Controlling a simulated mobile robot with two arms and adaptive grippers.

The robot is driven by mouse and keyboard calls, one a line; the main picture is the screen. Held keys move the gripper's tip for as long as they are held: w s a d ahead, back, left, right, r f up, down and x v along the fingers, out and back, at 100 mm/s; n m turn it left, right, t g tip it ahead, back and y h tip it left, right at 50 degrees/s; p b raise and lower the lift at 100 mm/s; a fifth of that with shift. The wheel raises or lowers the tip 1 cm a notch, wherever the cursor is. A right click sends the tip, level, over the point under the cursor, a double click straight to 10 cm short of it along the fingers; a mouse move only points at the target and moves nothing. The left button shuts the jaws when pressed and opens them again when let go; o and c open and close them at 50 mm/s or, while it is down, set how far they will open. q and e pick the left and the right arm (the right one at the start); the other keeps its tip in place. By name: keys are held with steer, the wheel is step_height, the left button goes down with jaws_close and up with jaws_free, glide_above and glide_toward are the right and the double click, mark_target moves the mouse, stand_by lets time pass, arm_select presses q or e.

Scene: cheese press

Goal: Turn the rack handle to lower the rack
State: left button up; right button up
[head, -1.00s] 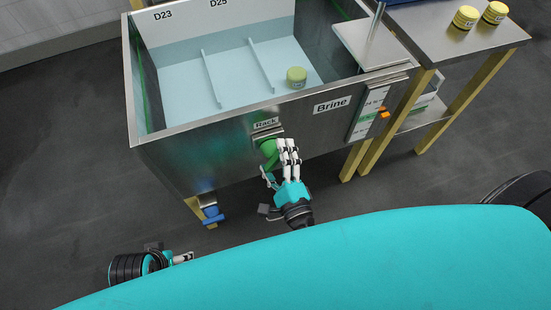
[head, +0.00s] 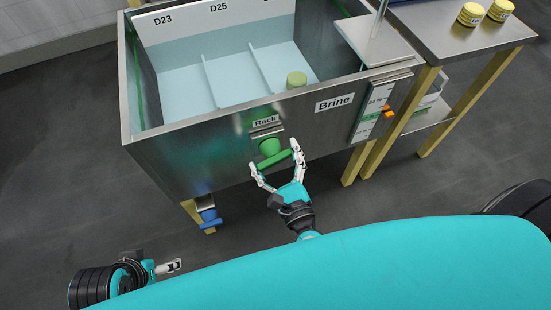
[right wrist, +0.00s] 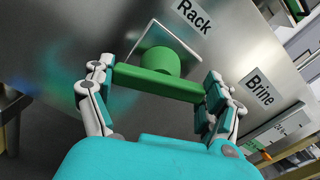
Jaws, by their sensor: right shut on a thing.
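The green rack handle (head: 275,159) is a crossbar on a round hub on the front of the steel brine tank (head: 210,163), under the "Rack" label (head: 265,121). In the head view the bar tilts slightly, its right end higher. My right gripper (head: 277,164) has a finger at each end of the bar. In the right wrist view the handle (right wrist: 160,82) lies between my right fingers (right wrist: 160,85), which touch both ends. My left gripper (head: 175,266) is low at the left, away from the tank; its fingers look close together, but I cannot tell their state.
A yellow-green cheese (head: 297,79) is in the tank's divided pale-blue compartments. A blue valve (head: 210,216) is below the tank's left part. A level gauge with an orange marker (head: 389,113) is right of the "Brine" label. Two yellow tins (head: 471,14) stand on the side table (head: 455,42).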

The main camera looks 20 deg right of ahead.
steer(key=shift+f, duration=0.1)
stand_by(0.4)
steer(key=o, duration=0.9)
steer(key=shift+o, duration=0.2)
steer(key=s, duration=1.2)
steer(key=shift+d, duration=0.15)
